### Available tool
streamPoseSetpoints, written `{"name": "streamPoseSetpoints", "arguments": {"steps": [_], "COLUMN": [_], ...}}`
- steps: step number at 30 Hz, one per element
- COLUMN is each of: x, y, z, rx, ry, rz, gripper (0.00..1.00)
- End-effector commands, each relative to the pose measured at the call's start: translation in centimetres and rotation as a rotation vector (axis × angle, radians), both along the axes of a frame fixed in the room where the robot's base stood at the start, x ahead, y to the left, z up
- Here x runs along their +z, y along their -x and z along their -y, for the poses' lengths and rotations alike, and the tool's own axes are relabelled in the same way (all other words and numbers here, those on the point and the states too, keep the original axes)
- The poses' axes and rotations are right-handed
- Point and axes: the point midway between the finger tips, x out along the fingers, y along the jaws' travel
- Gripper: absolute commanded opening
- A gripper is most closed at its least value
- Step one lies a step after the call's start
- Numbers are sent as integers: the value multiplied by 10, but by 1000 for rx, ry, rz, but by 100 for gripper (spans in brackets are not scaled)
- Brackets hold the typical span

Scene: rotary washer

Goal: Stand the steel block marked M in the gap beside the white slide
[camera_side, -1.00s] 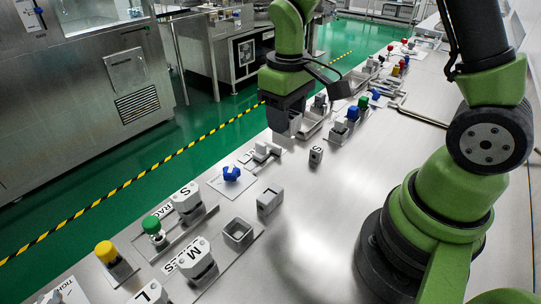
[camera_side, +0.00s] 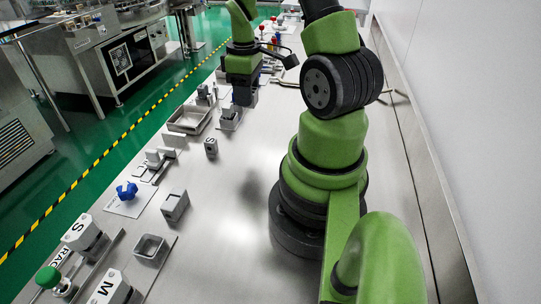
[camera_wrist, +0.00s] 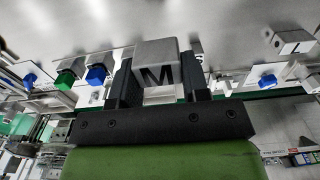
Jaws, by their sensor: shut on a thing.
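In the wrist view, my gripper (camera_wrist: 160,88) is shut on a grey steel block marked M (camera_wrist: 157,52), with one dark finger on each side of it. In the side view, my gripper (camera_side: 244,97) hangs above the bench, beyond the small block marked S (camera_side: 211,147); the held block is mostly hidden there. A pale slide-like piece (camera_side: 159,155) sits on a plate at the left of the bench. I cannot tell for certain that it is the white slide, and its gap is not clear.
An open metal tray (camera_side: 190,119) lies left of my gripper. A blue knob (camera_side: 127,191), a grey block (camera_side: 175,206) and a square open cup (camera_side: 151,249) stand nearer. A green button (camera_side: 48,278) is at lower left. The bench middle is clear.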

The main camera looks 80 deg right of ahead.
Motion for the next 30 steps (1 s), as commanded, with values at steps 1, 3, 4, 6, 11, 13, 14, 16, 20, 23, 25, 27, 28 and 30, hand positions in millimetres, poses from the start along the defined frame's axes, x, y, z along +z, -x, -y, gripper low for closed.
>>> {"name": "streamPoseSetpoints", "arguments": {"steps": [1,3,4,6,11,13,14,16,20,23,25,27,28,30], "x": [-3,-6,-7,-13,-41,-53,-57,-64,-74,-90,-99,-106,-107,-109], "y": [10,18,21,25,27,26,26,26,26,26,26,26,26,26], "z": [7,13,15,18,18,18,18,18,18,18,18,18,19,19], "rx": [-8,-6,-5,-3,2,0,1,1,-1,1,1,0,0,0], "ry": [-2,-2,-2,-2,-5,-5,-4,-3,-3,-3,-3,-1,0,1], "rz": [-2,-1,-1,-2,-4,-4,-4,-3,-3,-3,-3,-2,-2,-1], "gripper": [9,9,9,9,9,9,9,9,9,9,9,9,9,9]}}
